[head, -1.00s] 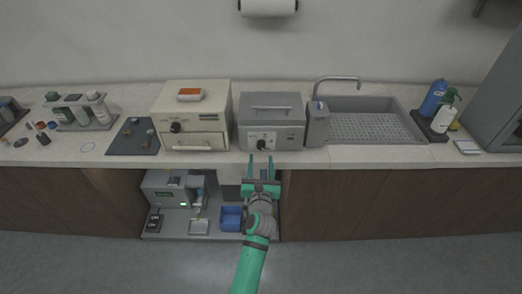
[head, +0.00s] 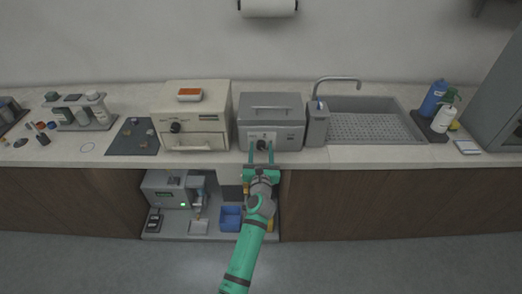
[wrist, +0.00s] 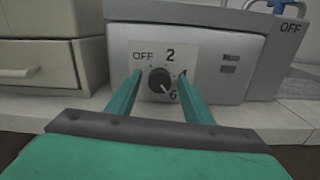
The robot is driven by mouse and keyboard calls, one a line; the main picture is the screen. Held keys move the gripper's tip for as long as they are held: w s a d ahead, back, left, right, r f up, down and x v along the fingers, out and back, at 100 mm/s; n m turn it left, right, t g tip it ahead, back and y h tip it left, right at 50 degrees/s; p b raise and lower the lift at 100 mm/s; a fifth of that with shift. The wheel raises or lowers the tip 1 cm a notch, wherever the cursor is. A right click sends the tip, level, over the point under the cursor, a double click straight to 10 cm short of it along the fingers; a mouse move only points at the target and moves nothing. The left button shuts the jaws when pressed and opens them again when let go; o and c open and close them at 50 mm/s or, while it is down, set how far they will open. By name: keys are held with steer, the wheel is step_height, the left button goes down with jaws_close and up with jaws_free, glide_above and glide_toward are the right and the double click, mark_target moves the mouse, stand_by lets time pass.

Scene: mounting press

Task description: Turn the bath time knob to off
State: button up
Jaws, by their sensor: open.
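The bath time knob (wrist: 159,81) is a round black dial on a light label plate on the front of the grey bath unit (head: 290,140). The label reads OFF at upper left, 2 at top and 6 at lower right. A pale mark on the knob seems to point lower right, toward the 6. My gripper (head: 262,151) is open, its two green fingers pointing at the panel. In the wrist view, the fingers (wrist: 158,92) stand on the left and right of the knob. I cannot tell whether they touch it.
A cream oven (head: 193,122) stands left of the bath unit. A grey box (head: 317,124) and a sink (head: 370,125) are to the right. The counter edge (head: 330,164) lies below. An open lower bay holds a grey machine (head: 168,190) and a blue bin (head: 231,217).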

steer(key=c, duration=1.1)
